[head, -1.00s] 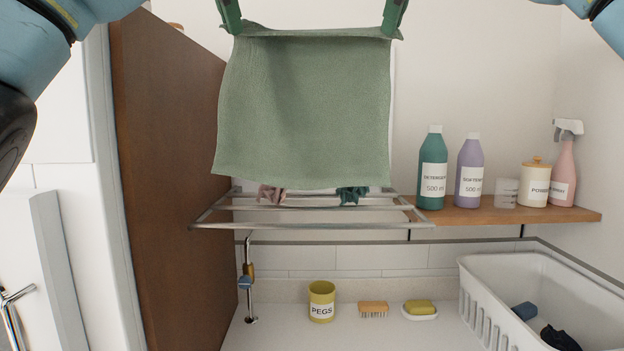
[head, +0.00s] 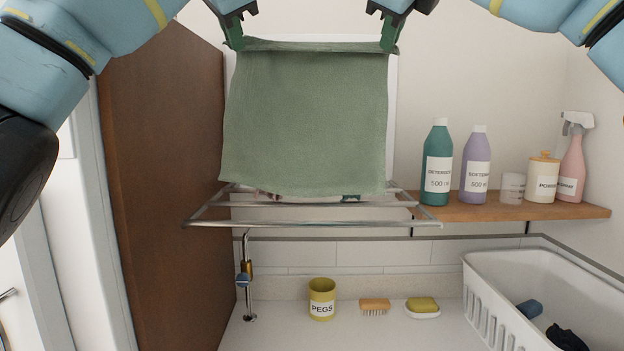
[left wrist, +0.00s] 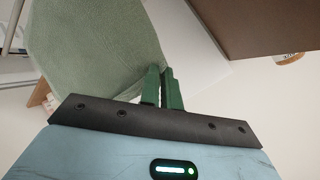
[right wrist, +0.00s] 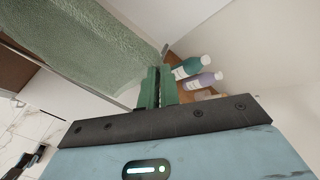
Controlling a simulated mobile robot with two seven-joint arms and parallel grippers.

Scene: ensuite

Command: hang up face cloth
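The green face cloth (head: 305,120) hangs spread out in the head view, held by its two top corners. My left gripper (head: 236,45) is shut on its top left corner; the fingers (left wrist: 164,88) also show against the cloth in the left wrist view. My right gripper (head: 389,45) is shut on the top right corner, and its fingers (right wrist: 157,88) show in the right wrist view. The metal drying rack (head: 300,224) is below and behind the cloth. The cloth's lower edge overlaps the rack's far bars in the picture; I cannot tell whether they touch.
Pink and dark green items on the rack are mostly hidden. A shelf (head: 480,212) at right holds a teal bottle (head: 437,160), a purple bottle (head: 476,165) and other containers. A brown panel (head: 165,180) stands close at left. Below are a pegs cup (head: 322,299) and a white basket (head: 540,280).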

